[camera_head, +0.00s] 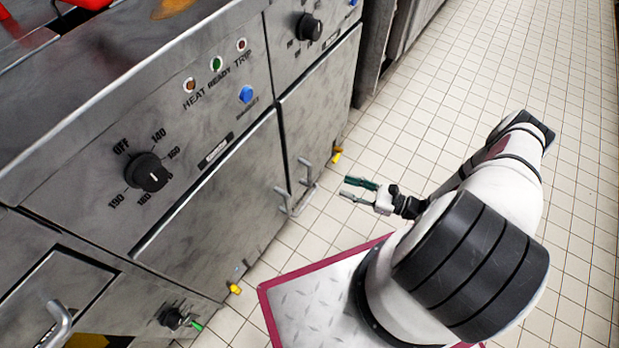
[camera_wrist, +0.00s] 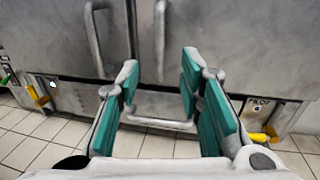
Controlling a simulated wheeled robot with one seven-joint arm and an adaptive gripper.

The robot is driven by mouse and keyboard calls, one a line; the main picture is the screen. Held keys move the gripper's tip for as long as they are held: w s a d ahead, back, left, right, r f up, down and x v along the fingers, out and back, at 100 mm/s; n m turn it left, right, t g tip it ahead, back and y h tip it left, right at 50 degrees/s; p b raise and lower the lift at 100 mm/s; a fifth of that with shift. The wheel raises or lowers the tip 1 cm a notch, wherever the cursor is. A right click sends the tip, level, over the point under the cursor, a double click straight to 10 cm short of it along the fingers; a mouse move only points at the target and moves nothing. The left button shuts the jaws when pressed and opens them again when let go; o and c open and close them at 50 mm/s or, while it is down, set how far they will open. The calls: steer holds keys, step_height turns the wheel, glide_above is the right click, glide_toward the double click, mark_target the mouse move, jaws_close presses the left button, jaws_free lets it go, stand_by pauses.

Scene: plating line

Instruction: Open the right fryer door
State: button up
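The right fryer door (camera_head: 322,95) is a grey metal panel, closed flush beside the left fryer door (camera_head: 215,205). The right door's upright bar handle (camera_head: 309,172) is near the seam, and it also shows in the wrist view (camera_wrist: 160,40). The left door's handle (camera_head: 284,201) is just across the seam, and it also shows in the wrist view (camera_wrist: 93,38). My gripper (camera_head: 349,188) is open and empty, with green-padded fingers, in front of the doors and apart from the handles. In the wrist view my gripper (camera_wrist: 158,72) has the right handle above and between its fingertips.
Control knobs (camera_head: 148,172) and lamps line the panel above the doors. Yellow valve handles (camera_head: 235,289) stick out low at the fryer's base. A lower-left cabinet has its own handle (camera_head: 59,322). The tiled floor (camera_head: 420,110) is clear along the fryer's right side.

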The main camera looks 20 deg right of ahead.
mark_target(310, 174)
steer(key=b+x, duration=0.2)
steer(key=x, duration=1.1)
steer(key=shift+w+a, duration=0.15)
steer(key=shift+a, duration=0.05)
jaws_close()
